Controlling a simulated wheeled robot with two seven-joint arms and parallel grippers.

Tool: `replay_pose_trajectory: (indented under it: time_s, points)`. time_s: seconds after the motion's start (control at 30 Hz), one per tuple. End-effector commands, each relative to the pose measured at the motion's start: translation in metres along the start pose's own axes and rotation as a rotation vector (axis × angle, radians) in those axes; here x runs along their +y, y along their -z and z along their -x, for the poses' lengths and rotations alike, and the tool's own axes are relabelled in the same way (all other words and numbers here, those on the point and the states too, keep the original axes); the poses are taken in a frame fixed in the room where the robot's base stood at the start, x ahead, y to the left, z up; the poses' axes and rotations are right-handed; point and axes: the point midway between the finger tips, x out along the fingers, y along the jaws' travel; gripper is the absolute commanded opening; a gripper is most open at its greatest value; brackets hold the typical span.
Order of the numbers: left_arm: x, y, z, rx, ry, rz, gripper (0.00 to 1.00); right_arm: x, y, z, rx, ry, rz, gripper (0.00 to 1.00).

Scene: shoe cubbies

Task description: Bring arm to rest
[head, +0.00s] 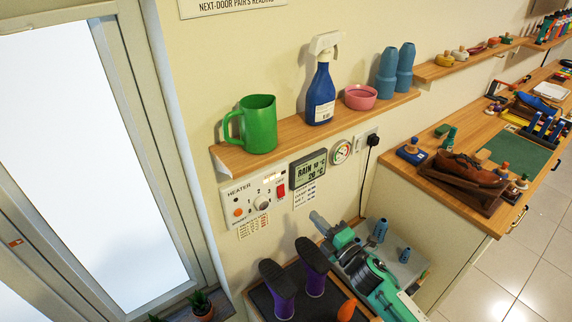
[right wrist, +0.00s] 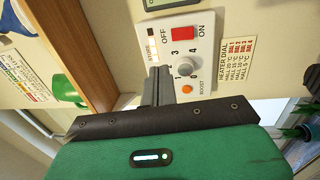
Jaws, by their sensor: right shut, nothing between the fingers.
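My right gripper (head: 318,220) reaches up from the lower middle of the head view, its green wrist behind it. Its grey fingers are shut with nothing between them; they also show in the right wrist view (right wrist: 158,87). They point toward the wall below the shelf and stand right of the heater panel (head: 238,208) in the head view. The panel carries a round dial (right wrist: 184,69), a red switch (right wrist: 183,33) and an orange light (right wrist: 187,89). I cannot tell whether the fingertips touch anything. My left gripper is not in view.
A wall shelf (head: 225,157) above holds a green jug (head: 260,124), blue spray bottle (head: 320,95), pink bowl (head: 360,97) and blue cups (head: 404,67). A wooden bench (head: 450,192) with brown shoes (head: 468,169) is at right.

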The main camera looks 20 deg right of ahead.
Motion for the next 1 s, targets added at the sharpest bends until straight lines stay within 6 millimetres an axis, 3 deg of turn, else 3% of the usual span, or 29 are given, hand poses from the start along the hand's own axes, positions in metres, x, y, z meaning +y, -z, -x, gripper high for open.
replay_pose_trajectory:
  time_s: [0.17,0.37,0.67,1.0]
  points:
    - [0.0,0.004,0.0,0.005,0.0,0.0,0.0,0.0,0.0,0.002,-0.025,0.01,-0.03,0.0]
    - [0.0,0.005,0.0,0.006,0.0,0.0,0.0,-0.008,-0.006,0.026,-0.223,0.105,-0.263,0.0]
    - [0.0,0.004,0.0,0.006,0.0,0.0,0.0,-0.039,0.006,0.106,-0.629,0.36,-0.761,0.0]
    - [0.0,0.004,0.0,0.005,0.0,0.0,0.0,-0.055,0.062,0.21,-1.002,0.684,-1.175,0.0]
